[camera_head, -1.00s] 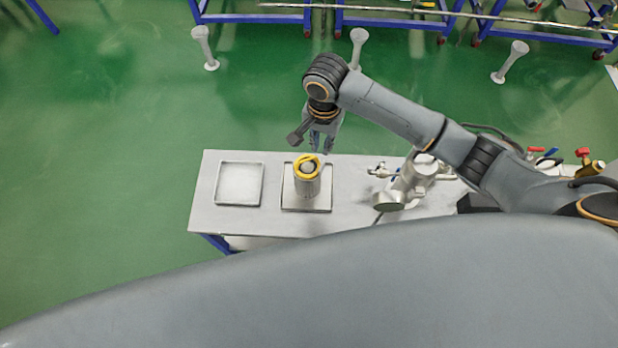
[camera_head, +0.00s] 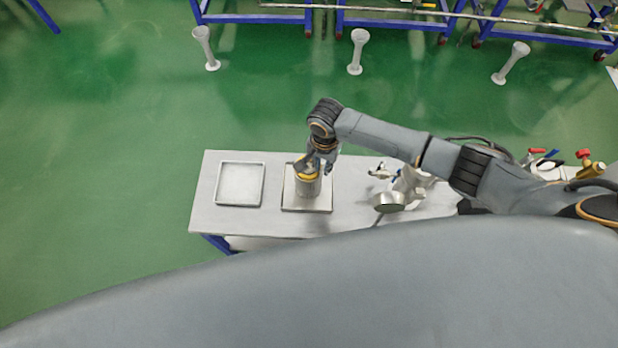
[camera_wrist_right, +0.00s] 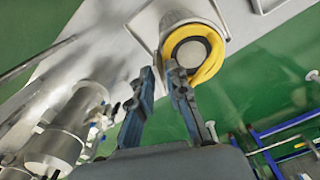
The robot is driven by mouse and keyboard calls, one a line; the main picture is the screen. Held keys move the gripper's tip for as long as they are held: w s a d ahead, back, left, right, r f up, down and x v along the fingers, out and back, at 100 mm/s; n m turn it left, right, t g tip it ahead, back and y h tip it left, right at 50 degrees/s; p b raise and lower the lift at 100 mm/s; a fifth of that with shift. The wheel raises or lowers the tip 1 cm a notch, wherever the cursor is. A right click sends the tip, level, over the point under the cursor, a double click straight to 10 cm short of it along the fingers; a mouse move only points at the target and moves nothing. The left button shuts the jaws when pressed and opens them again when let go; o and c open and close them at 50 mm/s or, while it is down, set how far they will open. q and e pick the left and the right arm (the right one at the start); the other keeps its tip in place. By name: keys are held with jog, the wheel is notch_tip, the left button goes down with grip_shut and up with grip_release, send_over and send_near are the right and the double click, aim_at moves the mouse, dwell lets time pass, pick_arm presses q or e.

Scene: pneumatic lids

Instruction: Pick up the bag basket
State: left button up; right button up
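The bag basket (camera_head: 308,186), a grey metal cylinder with a yellow ring on top, stands upright on the right square tray (camera_head: 291,206). In the right wrist view the basket (camera_wrist_right: 178,22) shows its yellow ring (camera_wrist_right: 209,68) around a grey round centre. My right gripper (camera_head: 318,165) is at the top of the basket in the head view, partly hiding the ring. In the wrist view my right gripper (camera_wrist_right: 162,72) has its fingers apart, with the tips at the near edge of the ring. One fingertip overlaps the ring; I cannot tell whether it touches. My left gripper is not in view.
An empty square tray (camera_head: 220,200) lies at the left of the grey table (camera_head: 350,205). Metal fittings and a cylinder (camera_head: 389,203) stand on the table to the right of the basket. Green floor with several grey posts lies behind.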

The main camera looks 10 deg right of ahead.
grip_shut()
jog(key=shift+r, duration=0.25)
